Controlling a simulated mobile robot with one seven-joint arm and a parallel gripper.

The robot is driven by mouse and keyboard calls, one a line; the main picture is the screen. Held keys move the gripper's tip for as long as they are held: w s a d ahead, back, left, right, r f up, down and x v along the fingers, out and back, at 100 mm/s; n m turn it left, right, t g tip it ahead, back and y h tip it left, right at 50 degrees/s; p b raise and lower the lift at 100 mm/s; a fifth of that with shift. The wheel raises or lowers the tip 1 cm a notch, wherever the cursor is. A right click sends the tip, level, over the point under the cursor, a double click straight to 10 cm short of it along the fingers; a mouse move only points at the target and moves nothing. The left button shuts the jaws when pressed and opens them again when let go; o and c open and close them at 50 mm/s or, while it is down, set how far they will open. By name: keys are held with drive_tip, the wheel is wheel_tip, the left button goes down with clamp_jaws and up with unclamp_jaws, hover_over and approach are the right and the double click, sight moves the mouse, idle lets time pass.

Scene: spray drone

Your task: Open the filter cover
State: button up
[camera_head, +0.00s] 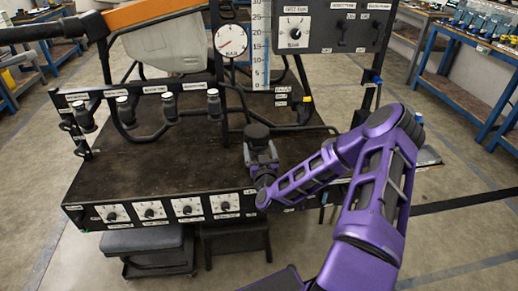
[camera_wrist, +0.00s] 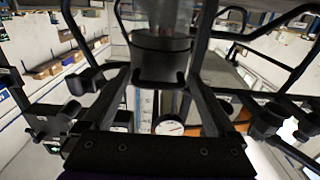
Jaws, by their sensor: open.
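The filter cover appears to be the round black cap (camera_head: 257,130) on the dark deck of the rig, right of centre. In the wrist view, which looks upside down, the black cap (camera_wrist: 160,66) joins a clear bowl (camera_wrist: 165,15). My gripper (camera_head: 260,147) is at the cap, coming from the front right. In the wrist view my gripper (camera_wrist: 160,80) is open, with one finger on each side of the cap. I cannot tell whether the fingers touch it. The lower part of the filter is hidden behind my gripper in the head view.
A round gauge (camera_head: 231,40) and a ruler strip (camera_head: 261,45) stand behind the cap. Labelled knobs (camera_head: 188,208) line the front edge. The deck's left half (camera_head: 150,165) is clear.

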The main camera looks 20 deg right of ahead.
drive_tip(key=shift+a, duration=0.1)
clamp_jaws()
drive_tip(key=shift+r, duration=0.1)
idle(0.3)
